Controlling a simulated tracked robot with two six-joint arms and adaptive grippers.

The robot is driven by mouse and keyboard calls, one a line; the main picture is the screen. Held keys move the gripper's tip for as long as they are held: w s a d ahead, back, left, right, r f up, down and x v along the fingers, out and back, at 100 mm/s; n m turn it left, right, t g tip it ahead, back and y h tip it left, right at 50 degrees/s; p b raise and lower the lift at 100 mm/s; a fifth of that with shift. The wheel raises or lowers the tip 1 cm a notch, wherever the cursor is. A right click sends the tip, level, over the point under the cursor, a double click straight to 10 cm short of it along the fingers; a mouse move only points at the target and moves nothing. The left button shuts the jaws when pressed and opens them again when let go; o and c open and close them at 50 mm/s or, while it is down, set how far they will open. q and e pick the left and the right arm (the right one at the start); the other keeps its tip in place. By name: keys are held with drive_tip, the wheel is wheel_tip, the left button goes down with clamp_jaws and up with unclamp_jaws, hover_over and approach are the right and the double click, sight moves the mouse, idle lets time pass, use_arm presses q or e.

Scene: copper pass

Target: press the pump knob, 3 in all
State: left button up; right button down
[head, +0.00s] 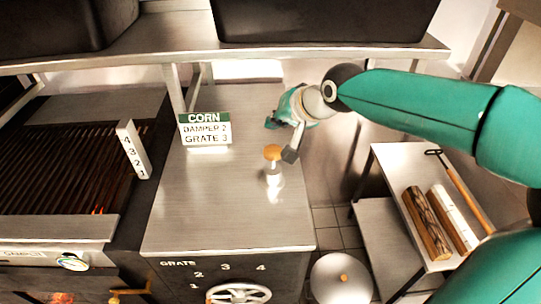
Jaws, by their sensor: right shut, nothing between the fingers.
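The pump knob (272,152) is a round orange-brown cap on a short pale metal stem, standing upright on the steel counter (210,220). My right gripper (279,142) reaches in from the right and is shut and empty, with its dark fingers just above and beside the knob. I cannot tell whether a finger touches the knob. My left gripper is not in the head view.
A sign (205,130) reading CORN, DAMPER 2, GRATE 3 stands left of the knob. A grill (70,150) with glowing embers is at the left. A handwheel (238,294) is below the counter. A side table (400,175) holds logs at the right. A shelf (180,48) spans above.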

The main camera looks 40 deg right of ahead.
sight(276, 151)
wheel_tip(276, 151, down, 4)
drive_tip(key=b, duration=0.3)
drive_tip(key=shift+f, duration=0.25)
idle(1.0)
drive_tip(key=shift+s+f+b, duration=0.15)
drive_tip(key=shift+f+b, duration=0.2)
drive_tip(key=shift+b, duration=0.1)
drive_tip(key=shift+f+b, duration=1.6)
drive_tip(key=shift+f, duration=0.15)
idle(1.4)
drive_tip(key=shift+r, duration=0.1)
drive_tip(key=shift+r+p, duration=1.6)
drive_tip(key=shift+r, duration=0.5)
